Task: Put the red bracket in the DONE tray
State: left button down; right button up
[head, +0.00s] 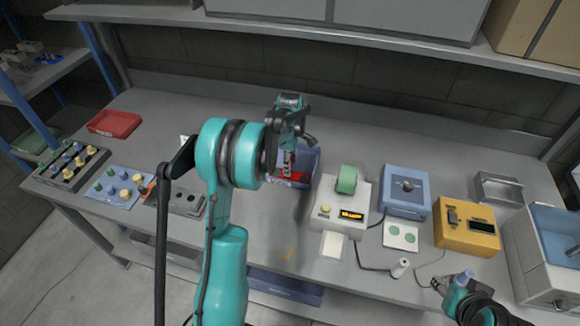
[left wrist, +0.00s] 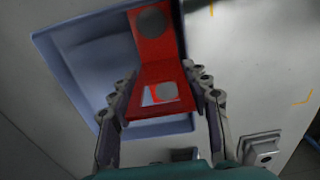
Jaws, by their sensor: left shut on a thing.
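In the head view the bracket (head: 297,177) shows at the tip of my left gripper (head: 288,160), partly hidden by the arm. It is over a blue tray (head: 312,158), whose rim also shows in the left wrist view (left wrist: 62,80). I cannot read a DONE label on it, and cannot tell whether the bracket touches its floor. My right gripper (head: 442,285) is at the bench's front right, its jaws unclear.
A red tray (head: 114,123) stands at the back left. A label printer (head: 340,205), a blue device (head: 406,190) and a yellow device (head: 467,228) stand right of the blue tray. Knob racks (head: 70,167) are at the left. The bench behind the trays is clear.

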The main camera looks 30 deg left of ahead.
pick_arm(q)
jog(key=shift+f, duration=0.45)
jog(key=shift+f, duration=0.1)
jog(key=c, duration=0.7)
grip_release()
jog(key=shift+c, duration=0.2)
